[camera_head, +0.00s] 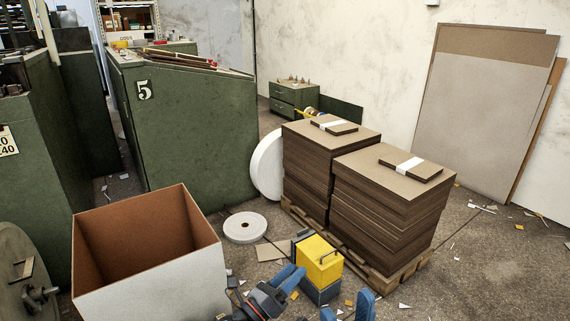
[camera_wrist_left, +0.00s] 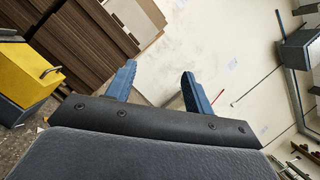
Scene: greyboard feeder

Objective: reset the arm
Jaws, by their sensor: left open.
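My left gripper (camera_head: 290,276) is low in the middle of the head view, its blue fingers pointing up and right, beside a yellow-topped box (camera_head: 319,262). In the left wrist view my left gripper (camera_wrist_left: 160,78) has its two blue fingers well apart with nothing between them; pale wall shows behind. My right gripper (camera_head: 347,306) shows only as two blue fingertips at the bottom edge, apart, with nothing seen between them. The rest of it is out of frame.
An open cardboard box (camera_head: 150,285) stands at lower left. Greyboard stacks (camera_head: 385,215) stand on a wooden pallet (camera_head: 405,280) just behind the yellow-topped box. A white roll (camera_head: 244,228) lies on the floor. A green machine (camera_head: 190,130) stands behind. Floor at right is mostly clear apart from scraps.

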